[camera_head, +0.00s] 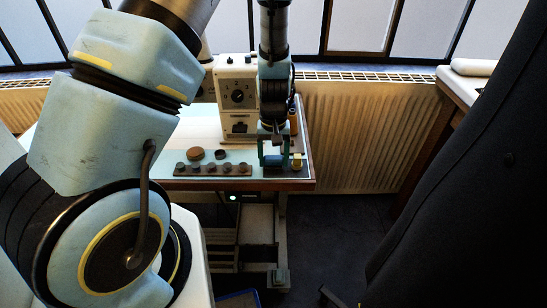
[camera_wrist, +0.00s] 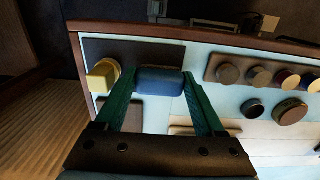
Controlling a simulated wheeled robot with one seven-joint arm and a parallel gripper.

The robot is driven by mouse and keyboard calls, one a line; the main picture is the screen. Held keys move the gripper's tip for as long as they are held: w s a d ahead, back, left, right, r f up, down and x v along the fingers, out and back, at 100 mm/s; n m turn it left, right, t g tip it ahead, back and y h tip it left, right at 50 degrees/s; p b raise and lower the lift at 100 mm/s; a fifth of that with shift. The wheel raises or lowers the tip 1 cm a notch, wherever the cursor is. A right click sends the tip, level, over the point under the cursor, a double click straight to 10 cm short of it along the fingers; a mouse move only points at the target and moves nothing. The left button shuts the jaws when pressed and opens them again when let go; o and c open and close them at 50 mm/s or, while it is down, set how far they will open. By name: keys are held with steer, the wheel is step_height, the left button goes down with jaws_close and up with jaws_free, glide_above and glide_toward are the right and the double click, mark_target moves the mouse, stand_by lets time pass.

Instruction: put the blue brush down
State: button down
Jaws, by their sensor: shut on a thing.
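The blue brush (camera_wrist: 160,80) shows in the wrist view as a short, rounded blue block lying crosswise between the fingertips. My gripper (camera_wrist: 158,84) has green fingers, one at each end of the brush, and is shut on it. In the head view my gripper (camera_head: 274,160) points down over the front right corner of the table (camera_head: 240,185). The brush is hard to make out there. A dark flat patch (camera_wrist: 120,50) lies below and beside the brush in the wrist view. I cannot tell whether the brush touches the surface.
A yellow block (camera_wrist: 103,75) with a round end stands close beside one finger, and also shows in the head view (camera_head: 297,161). A dark strip with several round pots (camera_wrist: 258,76) lies along the front edge. Loose round pots (camera_wrist: 290,110) lie behind it. A cream box with a dial (camera_head: 238,95) stands behind.

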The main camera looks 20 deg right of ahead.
mark_target(274, 158)
steer(key=shift+f, duration=0.2)
steer(key=shift+c, duration=1.3)
jaws_free()
steer(key=shift+r, duration=0.1)
step_height(274, 158, up, 12)
steer(key=b, duration=0.2)
steer(key=s+a+r+n, duration=0.1)
steer(key=a+r, duration=0.2)
steer(key=a, duration=0.9)
steer(key=s+a+r+n+t, duration=0.1)
steer(key=a+r, duration=0.2)
steer(key=a, duration=1)
steer(key=shift+s+r+t, duration=0.3)
steer(key=shift+s+r, duration=0.1)
